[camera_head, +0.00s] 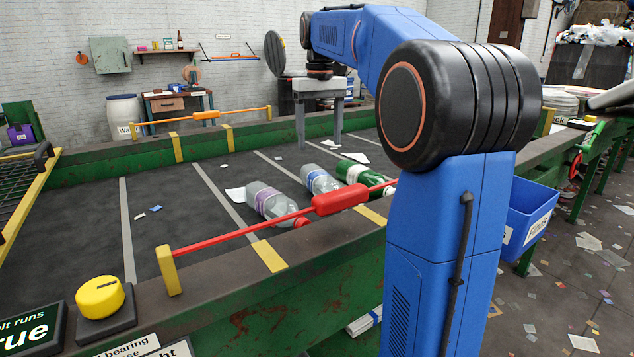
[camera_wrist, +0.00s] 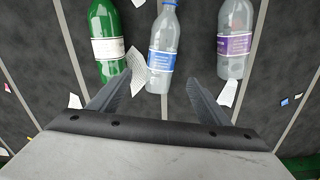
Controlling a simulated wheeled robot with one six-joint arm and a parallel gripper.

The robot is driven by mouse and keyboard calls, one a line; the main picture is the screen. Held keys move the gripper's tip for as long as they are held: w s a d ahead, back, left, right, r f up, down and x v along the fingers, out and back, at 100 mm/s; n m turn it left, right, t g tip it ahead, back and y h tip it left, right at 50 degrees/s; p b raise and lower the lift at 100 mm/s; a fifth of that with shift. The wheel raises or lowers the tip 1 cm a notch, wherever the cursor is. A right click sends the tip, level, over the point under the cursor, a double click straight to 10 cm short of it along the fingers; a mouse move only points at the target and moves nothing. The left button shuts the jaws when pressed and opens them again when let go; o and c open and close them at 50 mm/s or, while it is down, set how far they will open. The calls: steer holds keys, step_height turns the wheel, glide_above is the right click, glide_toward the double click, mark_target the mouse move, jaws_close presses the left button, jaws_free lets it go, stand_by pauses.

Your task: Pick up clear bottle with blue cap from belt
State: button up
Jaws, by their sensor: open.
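A clear bottle with a blue label (camera_head: 317,179) lies on the dark belt between two other bottles. My gripper (camera_head: 320,147) is open and empty above the belt, on the far side of the bottles. In the wrist view the blue-label bottle (camera_wrist: 163,48) lies ahead, between the lines of my open fingers (camera_wrist: 159,78), its base near the fingertips. I cannot tell the height gap.
A clear bottle with purple label and red cap (camera_head: 268,201) and a green bottle (camera_head: 352,172) lie on either side. A red bar (camera_head: 250,236) crosses the near belt edge. Paper scraps lie around. A blue bin (camera_head: 530,215) hangs at right.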

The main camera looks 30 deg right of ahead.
mark_target(319, 172)
step_height(319, 172, down, 8)
steer(key=shift+r, duration=0.25)
steer(key=shift+s+a+f, duration=0.15)
steer(key=shift+f, duration=2.55)
steer(key=shift+c, duration=0.4)
steer(key=c, duration=1)
